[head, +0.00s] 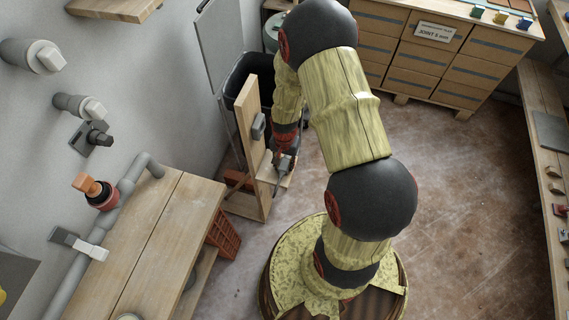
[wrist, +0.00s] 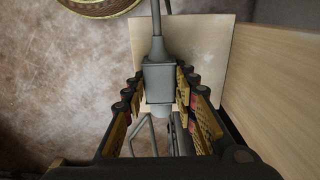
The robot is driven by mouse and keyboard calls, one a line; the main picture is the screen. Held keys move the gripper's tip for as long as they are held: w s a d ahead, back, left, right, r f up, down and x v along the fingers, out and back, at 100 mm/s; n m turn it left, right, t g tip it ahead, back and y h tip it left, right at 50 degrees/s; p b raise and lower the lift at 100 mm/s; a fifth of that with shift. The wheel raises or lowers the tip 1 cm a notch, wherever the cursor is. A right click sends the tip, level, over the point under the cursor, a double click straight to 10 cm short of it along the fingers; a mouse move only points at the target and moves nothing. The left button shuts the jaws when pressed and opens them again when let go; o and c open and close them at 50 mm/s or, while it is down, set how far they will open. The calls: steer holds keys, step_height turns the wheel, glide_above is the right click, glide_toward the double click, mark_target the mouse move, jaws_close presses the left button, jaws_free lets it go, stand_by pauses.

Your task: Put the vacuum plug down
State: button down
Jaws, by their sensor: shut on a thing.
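The vacuum plug (wrist: 158,82) is a grey boxy body with a grey cable running up from it in the wrist view. My gripper (wrist: 159,92) has its yellow-padded fingers on both sides of the plug and is shut on it. A pale wooden shelf (wrist: 205,45) lies behind the plug; I cannot tell whether the plug touches it. In the head view my gripper (head: 284,161) is low beside a wooden stand, over its small shelf (head: 268,172). The plug is too small to make out clearly there.
The stand's upright board (head: 247,143) rises close to my gripper and carries a grey box (head: 258,126). A black bin (head: 258,72) stands behind it. A wooden bench (head: 150,235) and a red crate (head: 224,236) are nearer, at left. Open floor (head: 460,170) lies to the right.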

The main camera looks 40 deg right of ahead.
mark_target(285, 164)
steer(key=c, duration=1.4)
jaws_free()
steer(key=shift+f, duration=0.1)
step_height(285, 164, up, 12)
steer(key=p, duration=0.5)
steer(key=shift+r, duration=0.2)
